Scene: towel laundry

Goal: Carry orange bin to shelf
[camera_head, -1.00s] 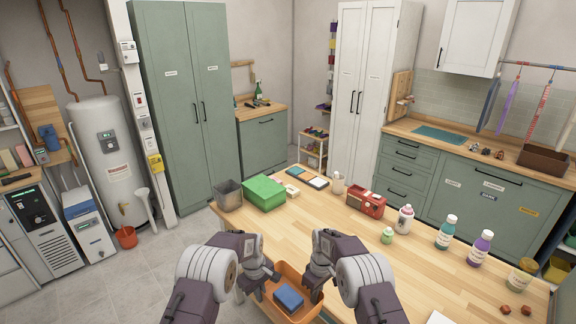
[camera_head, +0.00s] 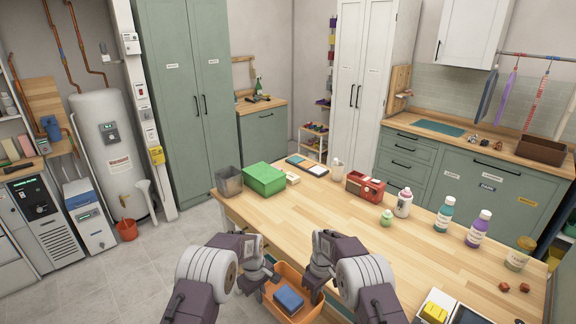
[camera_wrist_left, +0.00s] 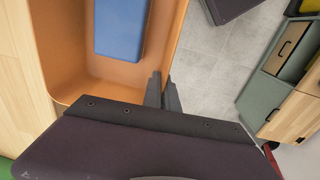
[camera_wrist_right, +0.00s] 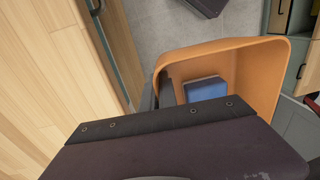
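The orange bin (camera_head: 300,306) is in front of me at the near left edge of the wooden table, with a blue block-like item (camera_head: 288,299) inside. My left gripper (camera_head: 262,277) is at the bin's left side, its fingers closed on the rim. In the left wrist view, the fingers (camera_wrist_left: 162,92) meet the bin wall (camera_wrist_left: 80,80). My right gripper (camera_head: 312,286) is at the opposite side. In the right wrist view, its fingers (camera_wrist_right: 157,92) close on the rim of the bin (camera_wrist_right: 245,60). The bin's underside is hidden. No shelf is clearly marked as the destination.
Green cabinets (camera_head: 180,100) stand behind. Grey floor (camera_head: 170,260) is free to the left. A small rack (camera_head: 314,143) stands at the back.

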